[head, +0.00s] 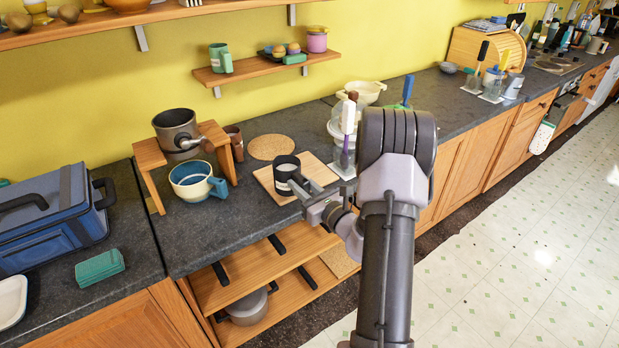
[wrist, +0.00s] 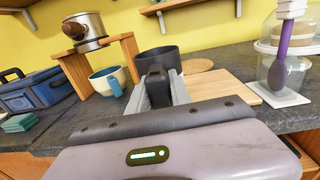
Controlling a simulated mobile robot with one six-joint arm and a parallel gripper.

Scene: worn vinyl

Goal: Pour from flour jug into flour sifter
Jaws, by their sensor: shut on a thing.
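The flour jug is a dark, round, upright vessel (head: 284,170) over the wooden board on the counter; it also shows in the wrist view (wrist: 172,58). My gripper (head: 301,188) is shut on the jug's handle (wrist: 155,80), on the near side. I cannot tell whether the jug's base touches the board. What looks like the flour sifter, a grey metal vessel with a brown handle (head: 174,126), sits on a wooden stand (head: 147,158), left of the jug. It also shows in the wrist view (wrist: 88,27).
A cream and blue bowl with a blue handle (head: 188,176) stands under the stand. A brown cup (head: 236,140) and a round cork mat (head: 271,146) lie behind the wooden board (head: 264,182). A blue box (head: 50,222) is far left.

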